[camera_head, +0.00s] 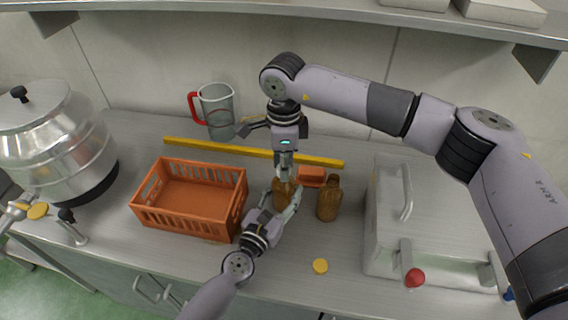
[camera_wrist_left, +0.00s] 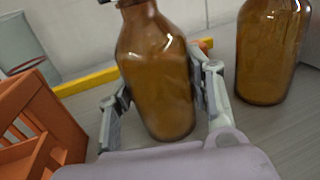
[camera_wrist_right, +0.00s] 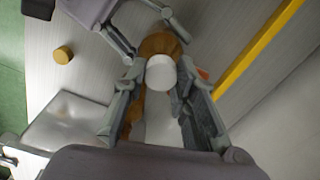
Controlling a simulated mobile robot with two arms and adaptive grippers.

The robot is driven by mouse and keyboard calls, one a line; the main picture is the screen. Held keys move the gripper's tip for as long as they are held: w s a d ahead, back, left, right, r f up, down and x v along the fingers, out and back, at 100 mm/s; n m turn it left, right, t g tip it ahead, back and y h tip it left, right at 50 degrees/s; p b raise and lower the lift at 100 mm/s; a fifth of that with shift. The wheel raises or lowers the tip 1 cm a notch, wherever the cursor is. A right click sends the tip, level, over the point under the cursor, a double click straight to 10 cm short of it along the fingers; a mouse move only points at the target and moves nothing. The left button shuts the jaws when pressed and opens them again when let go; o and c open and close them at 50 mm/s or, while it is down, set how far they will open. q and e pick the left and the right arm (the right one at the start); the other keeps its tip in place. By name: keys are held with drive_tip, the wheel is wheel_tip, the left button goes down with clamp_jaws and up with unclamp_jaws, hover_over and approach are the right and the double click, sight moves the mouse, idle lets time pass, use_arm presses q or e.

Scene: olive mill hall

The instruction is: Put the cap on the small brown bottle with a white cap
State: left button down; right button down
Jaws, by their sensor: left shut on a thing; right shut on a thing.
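The small brown bottle (camera_head: 281,190) stands upright on the counter, with my left gripper (camera_head: 285,198) shut around its body. The left wrist view shows the bottle (camera_wrist_left: 158,80) between both fingers, its mouth cut off by the picture's top edge. My right gripper (camera_head: 285,165) points down from above and is shut on the white cap (camera_wrist_right: 161,73). In the right wrist view the cap is over the bottle top (camera_wrist_right: 160,45). I cannot tell whether the cap touches the neck or sits on it.
A second brown bottle (camera_head: 329,200) stands close to the right, without a visible cap. A yellow cap (camera_head: 320,266) lies in front. An orange crate (camera_head: 190,225) is left. A yellow bar (camera_head: 215,146), orange block (camera_head: 311,176) and jug (camera_head: 217,108) are behind. A metal appliance (camera_head: 385,225) stands right.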

drive_tip(key=m, duration=0.3)
drive_tip(key=shift+m, duration=0.3)
drive_tip(key=c, duration=1.3)
unclamp_jaws()
drive_tip(key=shift+r, duration=2.25)
drive_tip(key=shift+c, duration=0.3)
wheel_tip(320, 180, up, 4)
drive_tip(key=shift+f+n, duration=0.25)
drive_tip(key=shift+n, duration=0.15)
